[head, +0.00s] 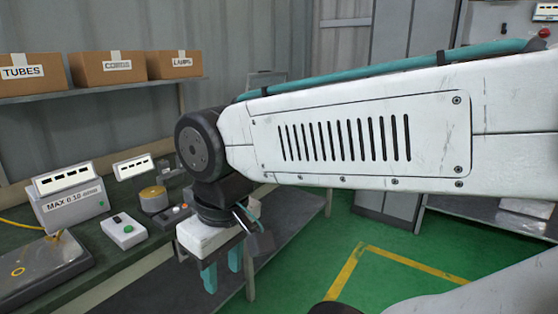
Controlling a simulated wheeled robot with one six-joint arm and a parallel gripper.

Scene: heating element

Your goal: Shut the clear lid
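I cannot make out a clear lid in the head view; my arm covers much of the middle and right. My gripper (222,274) points down beyond the front edge of the green workbench (135,258). Its two teal fingers are apart, with nothing visible between them. A flat grey plate device (40,268) with a yellow ring mark lies on the bench at the lower left, partly cut off by the frame. A grey box labelled MAX (70,207) stands behind it, with a display on top.
A small white box with a green button (124,231), a yellow-topped cylinder (153,199) and a second display (133,167) stand on the bench. Cardboard boxes (110,67) sit on a shelf above. Green floor (385,280) with yellow lines is open at the right.

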